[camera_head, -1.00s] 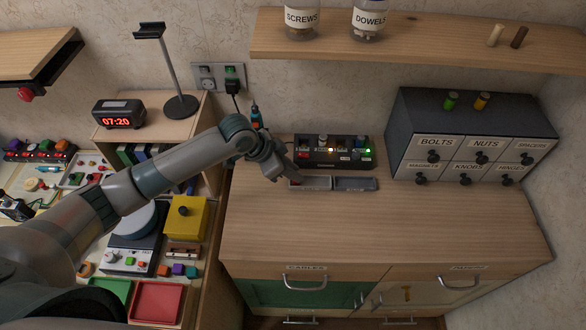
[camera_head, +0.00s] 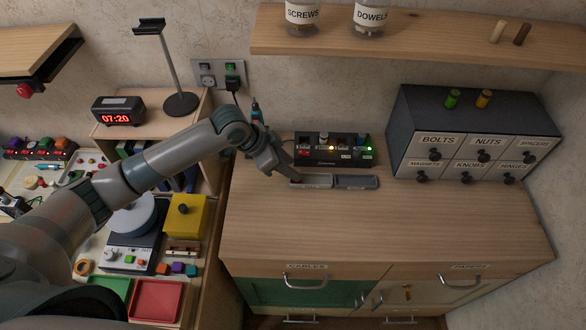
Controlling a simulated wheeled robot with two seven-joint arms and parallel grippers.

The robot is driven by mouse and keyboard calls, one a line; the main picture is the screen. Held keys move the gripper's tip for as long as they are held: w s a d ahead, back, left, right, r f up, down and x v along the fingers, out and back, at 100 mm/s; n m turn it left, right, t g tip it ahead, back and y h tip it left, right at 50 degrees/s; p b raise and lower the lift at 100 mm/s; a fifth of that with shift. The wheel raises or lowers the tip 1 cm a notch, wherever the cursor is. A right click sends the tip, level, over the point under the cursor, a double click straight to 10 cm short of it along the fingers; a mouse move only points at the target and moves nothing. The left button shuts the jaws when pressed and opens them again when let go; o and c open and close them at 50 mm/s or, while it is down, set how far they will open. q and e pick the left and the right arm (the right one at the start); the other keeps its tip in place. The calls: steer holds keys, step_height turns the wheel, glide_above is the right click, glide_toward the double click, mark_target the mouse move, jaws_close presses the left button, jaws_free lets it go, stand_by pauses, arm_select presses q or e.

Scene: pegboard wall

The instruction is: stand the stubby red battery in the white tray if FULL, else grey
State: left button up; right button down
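My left gripper (camera_head: 287,171) is just above the left end of the lighter tray (camera_head: 318,182), in front of the charger. A small red shape (camera_head: 297,180), apparently the stubby red battery, shows at that tray end, just below the fingertips. It is too small to tell whether it stands or touches the fingers, or whether the fingers are open. The darker grey tray (camera_head: 357,183) lies to the right and looks empty. The black charger (camera_head: 336,160) stands behind both trays, with several batteries and small lights, amber and green among them. My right gripper is not in view.
A grey cabinet with labelled drawers (camera_head: 436,155) stands to the right of the charger. A shelf (camera_head: 420,38) with jars hangs above. The wooden counter (camera_head: 380,225) is clear in front of the trays. A cluttered lower bench is at left.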

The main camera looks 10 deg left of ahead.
arm_select(q)
steer(key=b+v, duration=0.2)
steer(key=v, duration=0.7)
steer(key=shift+a+r, duration=0.2)
steer(key=shift+r, duration=0.05)
